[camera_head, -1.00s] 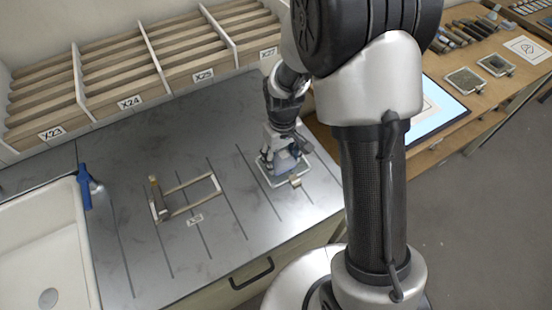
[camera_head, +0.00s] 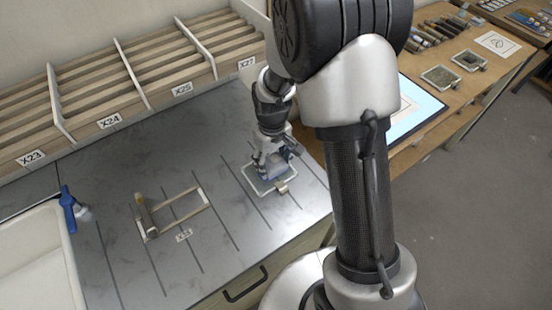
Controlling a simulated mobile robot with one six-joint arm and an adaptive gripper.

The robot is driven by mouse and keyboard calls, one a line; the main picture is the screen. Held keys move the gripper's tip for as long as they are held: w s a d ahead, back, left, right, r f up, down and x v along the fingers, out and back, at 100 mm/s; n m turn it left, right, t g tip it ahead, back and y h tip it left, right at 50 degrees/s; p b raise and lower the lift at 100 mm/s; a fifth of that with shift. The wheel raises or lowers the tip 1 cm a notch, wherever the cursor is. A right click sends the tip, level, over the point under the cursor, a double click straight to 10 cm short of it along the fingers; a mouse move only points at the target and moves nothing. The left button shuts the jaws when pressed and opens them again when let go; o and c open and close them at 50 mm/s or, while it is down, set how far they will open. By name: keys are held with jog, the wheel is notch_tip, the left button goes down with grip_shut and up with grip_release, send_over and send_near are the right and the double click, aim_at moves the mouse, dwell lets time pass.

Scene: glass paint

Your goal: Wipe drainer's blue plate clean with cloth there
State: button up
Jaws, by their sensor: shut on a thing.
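My gripper (camera_head: 270,163) points down over the metal drainer (camera_head: 225,125), right of its middle. It is shut on a small grey-blue bundle (camera_head: 275,171), which looks like the cloth. A small flat plate with a pale rim (camera_head: 252,184) lies under the gripper on the drainer, with a tan tab at its front right corner. The gripper and bundle hide most of the plate's face, so its colour and any marks cannot be told. The bundle seems to be at the plate's surface, but I cannot tell if they touch.
A low rack with pale rails (camera_head: 180,205) stands left of the plate. Slotted shelves (camera_head: 150,75) run along the back. A wooden bench (camera_head: 440,105) with a lit panel is at right.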

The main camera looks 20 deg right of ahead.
aim_at(260, 177)
jog(key=shift+s+a, duration=0.3)
jog(key=shift+a, duration=0.4)
jog(key=shift+s+a, duration=0.25)
jog(key=shift+a, duration=0.5)
jog(key=shift+s+a, duration=0.3)
jog(key=shift+a, duration=0.4)
jog(key=shift+w+d, duration=0.35)
jog(key=shift+d, duration=0.6)
jog(key=shift+w+d, duration=0.35)
jog(key=shift+d, duration=0.65)
jog(key=shift+w+d, duration=0.35)
jog(key=shift+d, duration=0.6)
jog(key=shift+s+a, duration=0.3)
jog(key=shift+a, duration=0.65)
jog(key=shift+s+a, duration=0.3)
jog(key=shift+a, duration=0.65)
jog(key=shift+s+a, duration=0.3)
jog(key=shift+a, duration=0.65)
jog(key=shift+w+d+f, duration=0.1)
jog(key=shift+w+d, duration=0.1)
jog(key=shift+d, duration=0.5)
jog(key=shift+w+d, duration=0.15)
jog(key=shift+d, duration=0.55)
jog(key=shift+r+p, duration=2.1)
jog(key=shift+r, duration=0.45)
